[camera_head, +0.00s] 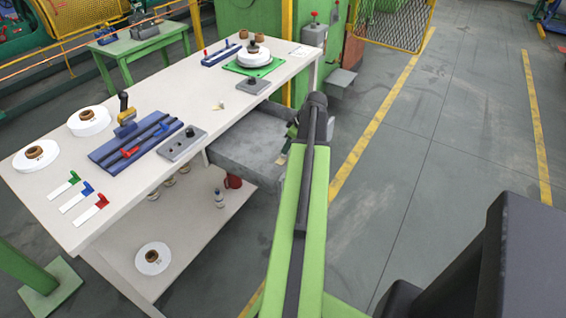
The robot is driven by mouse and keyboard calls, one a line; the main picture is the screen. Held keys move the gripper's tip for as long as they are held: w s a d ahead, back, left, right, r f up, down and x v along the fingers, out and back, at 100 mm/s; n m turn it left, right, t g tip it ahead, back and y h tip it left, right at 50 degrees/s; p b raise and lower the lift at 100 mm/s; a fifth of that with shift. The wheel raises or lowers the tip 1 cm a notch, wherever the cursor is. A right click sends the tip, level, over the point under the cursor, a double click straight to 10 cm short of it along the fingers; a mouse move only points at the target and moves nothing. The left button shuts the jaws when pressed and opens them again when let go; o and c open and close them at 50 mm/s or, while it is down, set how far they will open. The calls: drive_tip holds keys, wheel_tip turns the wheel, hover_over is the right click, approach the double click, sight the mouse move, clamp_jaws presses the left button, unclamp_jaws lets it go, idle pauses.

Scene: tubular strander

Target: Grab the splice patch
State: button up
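A small pale, yellowish piece (219,105) lies on the white table top, right of the blue fixture. It may be the splice patch, but it is too small to tell. A blue splicing fixture (110,154) with a red lever lies on the table; a tool with a black handle (124,104) stands at its back. Three white strips with green (62,187), blue (77,197) and red (91,210) ends lie near the left front edge. My gripper (289,130) is over the right side of the open grey drawer (240,145), partly hidden by my arm. Its fingers are not clear.
White rolls (88,122) and a grey plate with knobs (182,143) sit on the table. A white reel on a green mat (252,67) stands at the far end. The lower shelf (190,225) holds bottles, a red container and a roll. The floor (400,170) at right is clear.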

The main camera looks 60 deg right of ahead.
sight(281, 159)
drive_tip(key=b+x, duration=0.4)
drive_tip(key=x, duration=0.1)
drive_tip(key=shift+s+f+b, duration=0.15)
drive_tip(key=shift+f+b, duration=0.05)
drive_tip(key=shift+b, duration=0.1)
drive_tip(key=shift+r, duration=0.2)
drive_tip(key=shift+c, duration=0.5)
clamp_jaws()
